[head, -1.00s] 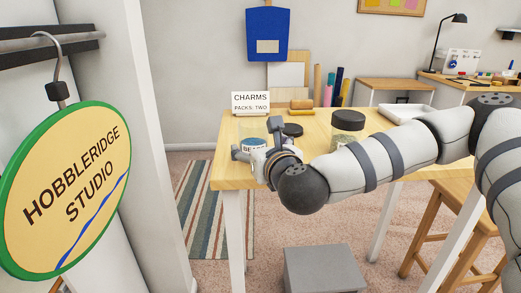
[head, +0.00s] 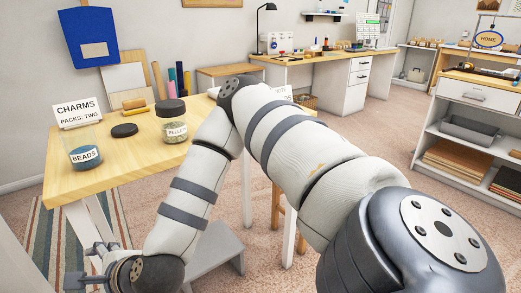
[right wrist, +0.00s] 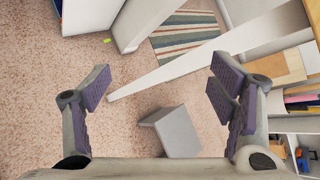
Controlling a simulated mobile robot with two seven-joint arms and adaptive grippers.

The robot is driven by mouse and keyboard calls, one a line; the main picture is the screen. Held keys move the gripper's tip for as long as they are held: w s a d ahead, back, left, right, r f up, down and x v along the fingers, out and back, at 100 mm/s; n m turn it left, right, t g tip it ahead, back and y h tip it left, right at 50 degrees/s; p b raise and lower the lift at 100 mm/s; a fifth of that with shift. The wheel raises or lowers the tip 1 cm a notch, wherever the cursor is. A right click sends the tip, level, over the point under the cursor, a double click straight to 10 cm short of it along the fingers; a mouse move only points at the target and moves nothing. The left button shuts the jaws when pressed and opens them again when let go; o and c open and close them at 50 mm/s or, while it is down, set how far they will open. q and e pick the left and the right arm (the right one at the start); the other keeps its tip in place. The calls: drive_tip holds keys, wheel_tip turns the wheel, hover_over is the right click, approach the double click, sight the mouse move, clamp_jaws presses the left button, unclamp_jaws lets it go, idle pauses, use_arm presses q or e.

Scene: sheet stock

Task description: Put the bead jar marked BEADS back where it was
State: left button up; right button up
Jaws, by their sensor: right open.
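The bead jar (head: 84,155) marked BEADS stands upright near the left front corner of the wooden table (head: 112,170). It is clear glass, has no lid on and holds blue beads low inside. A dark round lid (head: 124,130) lies on the table behind it to the right. My right gripper (head: 84,266) is below the tabletop at the bottom left of the head view, apart from the jar. In the right wrist view its fingers (right wrist: 160,88) are spread with nothing between them. My left gripper is not in view.
A dark-lidded jar (head: 175,128) whose label begins PELL stands right of the lid. A CHARMS sign (head: 78,114) stands behind the bead jar. A grey step (right wrist: 172,132) is on the floor, near a white table leg (right wrist: 180,68). My right arm covers the table's right part.

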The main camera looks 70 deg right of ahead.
drive_tip(key=s+a+f+n+g+y, duration=0.1)
drive_tip(key=s+a+f+n+g, duration=0.2)
drive_tip(key=s+f+n, duration=0.5)
drive_tip(key=s+a+f+n+g+y, duration=0.1)
drive_tip(key=s+a+f+n+g, duration=0.15)
drive_tip(key=s+f, duration=0.55)
drive_tip(key=s+d+f+n+g+h, duration=0.1)
drive_tip(key=s+d+n+g, duration=0.3)
drive_tip(key=s, duration=0.6)
drive_tip(key=s+d+n+g+h, duration=0.1)
drive_tip(key=s+n+g, duration=0.1)
drive_tip(key=s+n, duration=0.6)
drive_tip(key=s+d+f+n+g+h, duration=0.1)
drive_tip(key=s+d+n+g, duration=0.25)
drive_tip(key=s, duration=0.75)
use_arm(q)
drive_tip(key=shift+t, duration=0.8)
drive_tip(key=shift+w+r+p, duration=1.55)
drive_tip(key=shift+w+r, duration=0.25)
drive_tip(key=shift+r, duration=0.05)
use_arm(e)
drive_tip(key=shift+t, duration=0.8)
drive_tip(key=shift+w+a+r, duration=0.3)
drive_tip(key=shift+w+r, duration=0.65)
drive_tip(key=shift+w, duration=0.15)
drive_tip(key=shift+w+a+r, duration=0.25)
drive_tip(key=shift+w+r, duration=0.7)
drive_tip(key=shift+w, duration=0.1)
